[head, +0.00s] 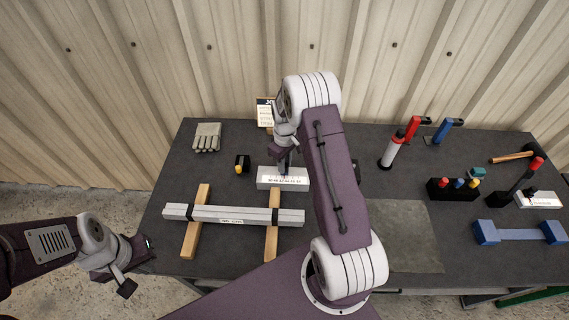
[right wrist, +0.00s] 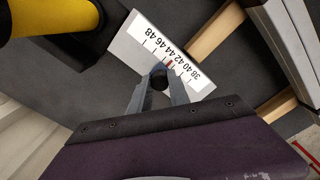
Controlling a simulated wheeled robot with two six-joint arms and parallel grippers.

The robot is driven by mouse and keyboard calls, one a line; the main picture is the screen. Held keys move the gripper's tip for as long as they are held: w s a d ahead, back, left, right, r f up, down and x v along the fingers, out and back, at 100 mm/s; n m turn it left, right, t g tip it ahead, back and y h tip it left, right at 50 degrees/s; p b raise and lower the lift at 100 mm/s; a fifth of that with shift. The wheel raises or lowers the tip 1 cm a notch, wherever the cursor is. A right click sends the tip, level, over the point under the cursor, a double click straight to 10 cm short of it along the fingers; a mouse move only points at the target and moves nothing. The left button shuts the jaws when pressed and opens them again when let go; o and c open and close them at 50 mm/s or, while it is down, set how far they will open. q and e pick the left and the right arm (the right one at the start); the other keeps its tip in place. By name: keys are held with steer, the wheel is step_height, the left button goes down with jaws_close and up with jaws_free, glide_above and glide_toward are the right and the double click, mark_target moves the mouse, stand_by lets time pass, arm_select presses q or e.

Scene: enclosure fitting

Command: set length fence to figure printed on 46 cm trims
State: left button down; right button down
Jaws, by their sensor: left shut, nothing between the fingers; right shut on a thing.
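The length fence scale (head: 283,178) is a white block behind the trims. In the right wrist view its face (right wrist: 124,42) carries figures from 38 to 48 and a red mark near 42; the exact reading is unclear. My right gripper (head: 285,172) is shut on a small dark knob (right wrist: 159,82) at the scale's edge. The pale grey trims (head: 190,213) lie bundled with dark bands across two wooden bearers (head: 196,222). Their white label (head: 231,221) is too small to read surely. My left gripper (head: 146,246) is shut and empty at the table's front left edge.
A yellow-topped black object (head: 241,164) stands left of the scale, close to my right gripper in the wrist view. Gloves (head: 207,137) and a printed card (head: 265,113) are at the back. Clamps (head: 413,129), a hammer (head: 512,157) and a blue holder (head: 520,234) occupy the right side.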

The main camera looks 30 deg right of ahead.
mark_target(293, 172)
steer(key=shift+w+r, duration=0.15)
stand_by(0.4)
steer(key=shift+s+d, duration=0.3)
steer(key=shift+d, duration=0.25)
steer(key=shift+s+d, duration=0.3)
steer(key=shift+d, duration=0.2)
steer(key=shift+s+d, duration=0.2)
steer(key=shift+d, duration=0.15)
steer(key=c, duration=1.5)
jaws_free()
steer(key=shift+o, duration=1.3)
steer(key=shift+s+a, duration=0.1)
step_height(293, 172, up, 9)
steer(key=b, duration=0.1)
steer(key=shift+b, duration=0.3)
